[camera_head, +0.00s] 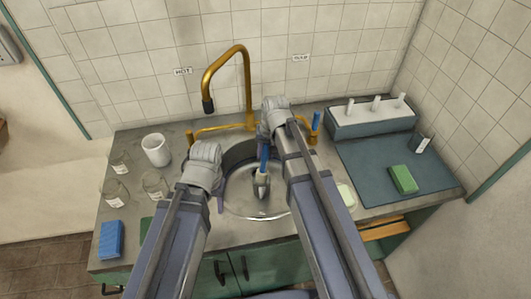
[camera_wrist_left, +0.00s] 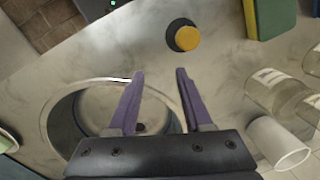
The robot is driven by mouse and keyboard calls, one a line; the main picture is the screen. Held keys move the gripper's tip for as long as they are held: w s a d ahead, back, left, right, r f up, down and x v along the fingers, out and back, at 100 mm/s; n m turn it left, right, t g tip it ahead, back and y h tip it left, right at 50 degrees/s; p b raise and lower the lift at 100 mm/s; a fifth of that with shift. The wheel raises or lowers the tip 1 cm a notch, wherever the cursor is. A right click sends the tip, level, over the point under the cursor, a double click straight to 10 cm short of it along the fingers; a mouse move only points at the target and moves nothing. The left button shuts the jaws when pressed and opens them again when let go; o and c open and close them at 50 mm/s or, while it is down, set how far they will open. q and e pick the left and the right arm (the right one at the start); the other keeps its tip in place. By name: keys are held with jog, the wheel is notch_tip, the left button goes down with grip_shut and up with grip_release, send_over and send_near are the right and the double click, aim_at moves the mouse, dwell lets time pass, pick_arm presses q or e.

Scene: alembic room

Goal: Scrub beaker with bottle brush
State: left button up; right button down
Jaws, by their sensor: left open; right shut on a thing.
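A bottle brush with a blue handle (camera_head: 264,160) and a pale grey head (camera_head: 261,186) hangs roughly upright over the round sink (camera_head: 270,213). My right gripper (camera_head: 266,142) is shut on its handle; the fingers are mostly hidden by my wrist. My left gripper (camera_head: 220,200) is open beside the sink's left rim. In the left wrist view, its purple fingers (camera_wrist_left: 159,74) are apart with nothing between them. Glass beakers (camera_head: 155,185) stand left of the sink, one by the counter's left edge (camera_head: 115,190) and another behind (camera_head: 119,161). Some also show in the left wrist view (camera_wrist_left: 280,92).
A white cup (camera_head: 156,150) stands behind the beakers. A blue sponge (camera_head: 110,240) lies at the front left. A brass faucet (camera_head: 247,80) rises behind the sink. At right are a pegged rack (camera_head: 372,122) and a green block (camera_head: 403,180) on a dark mat.

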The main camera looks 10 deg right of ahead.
aim_at(215, 220)
pick_arm(q)
jog(key=shift+f+b, duration=2.7)
jog(key=shift+f, duration=0.3)
pick_arm(e)
jog(key=shift+f, duration=3)
pick_arm(q)
jog(key=shift+f, duration=0.1)
pick_arm(e)
jog(key=shift+f, duration=0.1)
